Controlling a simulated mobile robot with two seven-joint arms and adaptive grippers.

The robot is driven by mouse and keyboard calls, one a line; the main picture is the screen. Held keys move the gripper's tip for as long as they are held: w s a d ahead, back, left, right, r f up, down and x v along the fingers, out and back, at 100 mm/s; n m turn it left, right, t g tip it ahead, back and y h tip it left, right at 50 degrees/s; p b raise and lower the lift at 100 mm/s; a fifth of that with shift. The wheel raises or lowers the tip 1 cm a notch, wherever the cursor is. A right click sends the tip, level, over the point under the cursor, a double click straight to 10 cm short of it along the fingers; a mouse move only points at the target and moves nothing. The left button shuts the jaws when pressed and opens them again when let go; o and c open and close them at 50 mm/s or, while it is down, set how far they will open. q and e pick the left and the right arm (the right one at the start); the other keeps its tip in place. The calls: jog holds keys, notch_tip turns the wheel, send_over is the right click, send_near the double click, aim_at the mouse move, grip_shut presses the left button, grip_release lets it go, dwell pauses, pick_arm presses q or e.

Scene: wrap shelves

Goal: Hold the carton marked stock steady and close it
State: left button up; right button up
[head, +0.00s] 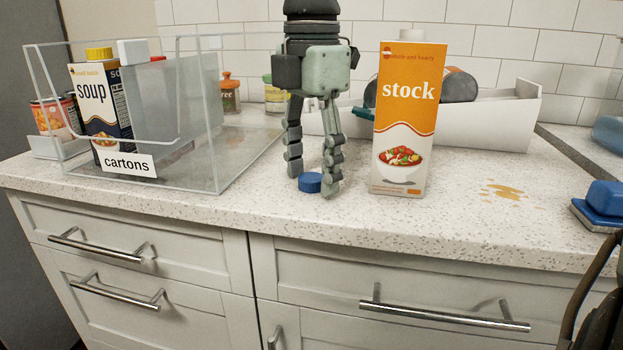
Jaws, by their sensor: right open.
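The orange and white carton marked stock (406,120) stands upright on the counter, right of centre. A pale spout (413,35) shows at its top, with no coloured cap on it. A small round blue cap (310,182) lies on the counter to the left of the carton. My right gripper (312,180) points down over the cap, its fingers apart on either side of it. I cannot tell whether they touch it. The gripper is beside the carton, not on it. My left gripper is not in view.
A clear bin labelled cartons (128,165) stands at the left with a soup carton (95,105) inside. Jars and a white tray (500,125) stand behind. A brown spill (503,191) and a blue sponge-like object (600,203) are at the right.

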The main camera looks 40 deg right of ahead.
aim_at(311, 177)
jog(key=shift+c, duration=0.6)
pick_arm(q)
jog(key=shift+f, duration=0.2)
pick_arm(e)
jog(key=c, duration=0.7)
jog(key=shift+r, duration=0.55)
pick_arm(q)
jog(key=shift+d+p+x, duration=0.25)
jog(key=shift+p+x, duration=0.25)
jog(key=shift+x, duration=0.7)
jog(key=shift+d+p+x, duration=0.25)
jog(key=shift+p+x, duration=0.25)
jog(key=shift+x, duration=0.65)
pick_arm(e)
jog(key=shift+r, duration=8.45)
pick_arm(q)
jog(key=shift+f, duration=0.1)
